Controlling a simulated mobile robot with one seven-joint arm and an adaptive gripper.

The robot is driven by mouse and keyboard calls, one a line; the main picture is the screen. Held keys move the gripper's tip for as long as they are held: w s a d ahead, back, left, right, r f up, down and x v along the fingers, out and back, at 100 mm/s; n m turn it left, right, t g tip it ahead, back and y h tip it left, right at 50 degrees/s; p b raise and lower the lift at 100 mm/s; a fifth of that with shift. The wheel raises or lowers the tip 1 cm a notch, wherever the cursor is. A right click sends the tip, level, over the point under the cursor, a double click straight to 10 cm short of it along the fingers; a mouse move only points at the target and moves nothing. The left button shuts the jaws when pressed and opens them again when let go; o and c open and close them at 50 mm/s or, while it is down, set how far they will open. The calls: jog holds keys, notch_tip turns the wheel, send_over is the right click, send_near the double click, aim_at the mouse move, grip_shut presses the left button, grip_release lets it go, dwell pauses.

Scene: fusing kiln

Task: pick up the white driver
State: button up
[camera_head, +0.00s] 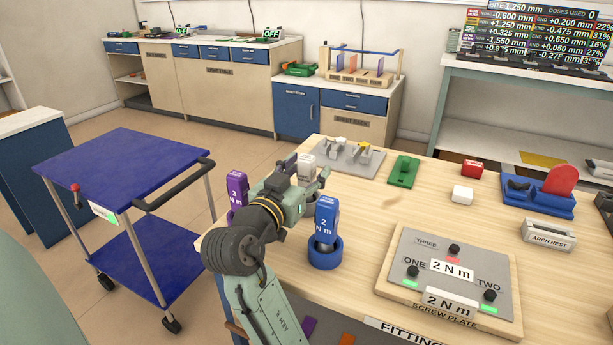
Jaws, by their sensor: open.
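The white driver (306,163) is the pale block-shaped handle showing just behind my gripper, near the left edge of the wooden bench. Its lower part is hidden by my gripper and wrist, and its label cannot be read. My gripper (318,177) is open, pointing away to the right. In the picture its fingers overlap the area just below and right of the white handle. I cannot tell whether the handle is between the fingers or behind them.
A blue 2 N m driver (326,217) stands upright in a round blue holder (325,256) right of my wrist. A purple driver (237,188) stands left of it. A screw plate (449,278) lies at the front right. A grey fixture (350,152) sits behind. A blue cart (125,170) stands left.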

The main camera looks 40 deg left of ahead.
jog(key=shift+w, duration=0.2)
grip_shut()
dwell(0.6)
